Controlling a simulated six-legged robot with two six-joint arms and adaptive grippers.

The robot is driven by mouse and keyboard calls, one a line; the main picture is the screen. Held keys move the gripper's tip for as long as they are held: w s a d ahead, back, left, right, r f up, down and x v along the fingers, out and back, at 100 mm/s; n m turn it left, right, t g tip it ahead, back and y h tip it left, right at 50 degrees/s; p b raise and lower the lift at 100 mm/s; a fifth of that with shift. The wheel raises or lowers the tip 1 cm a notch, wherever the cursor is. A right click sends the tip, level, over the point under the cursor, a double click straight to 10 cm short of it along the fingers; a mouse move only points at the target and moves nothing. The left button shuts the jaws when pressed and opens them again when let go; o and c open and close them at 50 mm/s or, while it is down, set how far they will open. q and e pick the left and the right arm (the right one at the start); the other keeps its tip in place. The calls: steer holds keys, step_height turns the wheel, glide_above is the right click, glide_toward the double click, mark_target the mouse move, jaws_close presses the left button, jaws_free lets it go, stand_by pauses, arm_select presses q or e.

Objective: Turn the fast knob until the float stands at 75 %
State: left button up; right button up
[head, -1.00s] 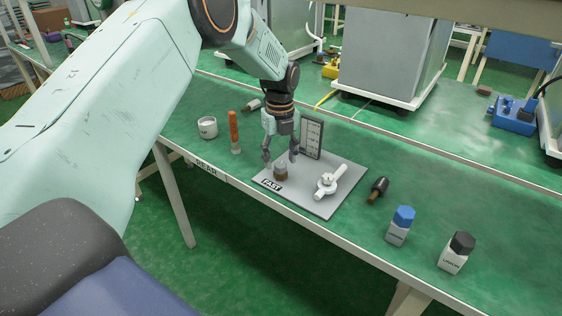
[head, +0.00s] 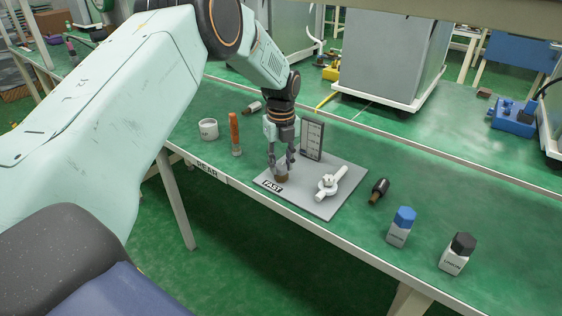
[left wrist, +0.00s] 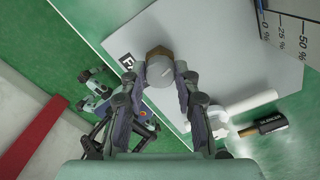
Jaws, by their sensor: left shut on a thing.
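The fast knob, brown and grey, stands on a grey plate (head: 318,208) beside the FAST label (head: 272,186). In the head view its brown part (head: 282,178) shows below my left gripper (head: 281,168). In the left wrist view the knob (left wrist: 159,69) sits between the fingertips of my left gripper (left wrist: 159,78), which is shut on it from above. An upright scale panel (head: 312,140) stands at the plate's back; in the left wrist view its 0, 25 and 50 % marks (left wrist: 290,28) show. I cannot make out the float. My right gripper is not recognisable.
A white valve with a bar handle (head: 328,184) is on the plate. A white cup (head: 208,129) and an orange-topped tube (head: 235,136) stand left.

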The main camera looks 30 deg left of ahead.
arm_select(q)
jaws_close()
